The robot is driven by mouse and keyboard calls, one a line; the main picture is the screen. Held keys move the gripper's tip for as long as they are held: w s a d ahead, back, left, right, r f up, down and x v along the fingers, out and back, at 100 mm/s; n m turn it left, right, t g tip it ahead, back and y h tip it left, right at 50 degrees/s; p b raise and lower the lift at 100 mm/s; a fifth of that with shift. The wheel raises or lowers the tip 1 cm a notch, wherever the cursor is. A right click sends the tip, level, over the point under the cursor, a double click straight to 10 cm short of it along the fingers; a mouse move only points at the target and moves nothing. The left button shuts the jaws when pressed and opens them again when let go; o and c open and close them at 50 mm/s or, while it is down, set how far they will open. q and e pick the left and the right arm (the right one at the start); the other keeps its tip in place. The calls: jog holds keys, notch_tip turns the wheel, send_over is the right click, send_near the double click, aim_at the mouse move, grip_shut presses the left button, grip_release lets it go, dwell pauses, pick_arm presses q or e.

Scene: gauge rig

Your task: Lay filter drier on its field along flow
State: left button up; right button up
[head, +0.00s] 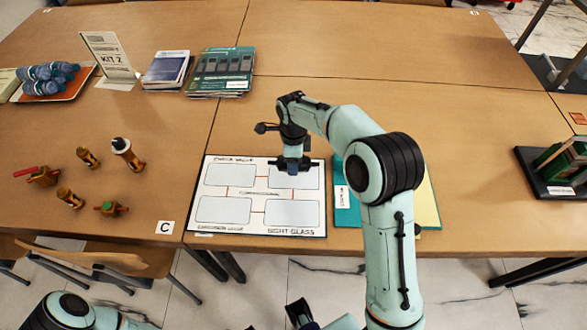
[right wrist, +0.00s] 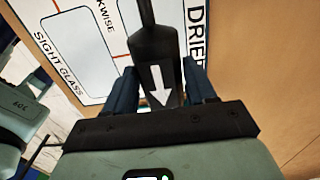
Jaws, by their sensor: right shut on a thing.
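The filter drier (right wrist: 155,70) is a black body with a thin tube and a white arrow, seen in the right wrist view. My right gripper (head: 292,165) is shut on it, between its blue fingers. In the head view the gripper is over the top-right field (head: 308,182) of the white board (head: 257,205) and partly covers it. "DRIER" lettering shows beside the drier in the wrist view. Whether the drier touches the board cannot be told. A dark, blue-marked part at the bottom edge appears to be my left gripper (head: 300,314), mostly cut off.
A tray of blue parts (head: 62,92), a kit sign (head: 110,60) and booklets (head: 220,70) are behind. A teal and yellow folder (head: 430,205) lies right of the board, and a black tray (head: 545,185) farther right.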

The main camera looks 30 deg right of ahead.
jog(key=shift+f, duration=2.35)
jog(key=shift+f, duration=0.15)
jog(key=o, duration=1.2)
notch_tip(320, 180, up, 12)
jog(key=shift+r+p, duration=0.15)
jog(key=shift+p, duration=0.35)
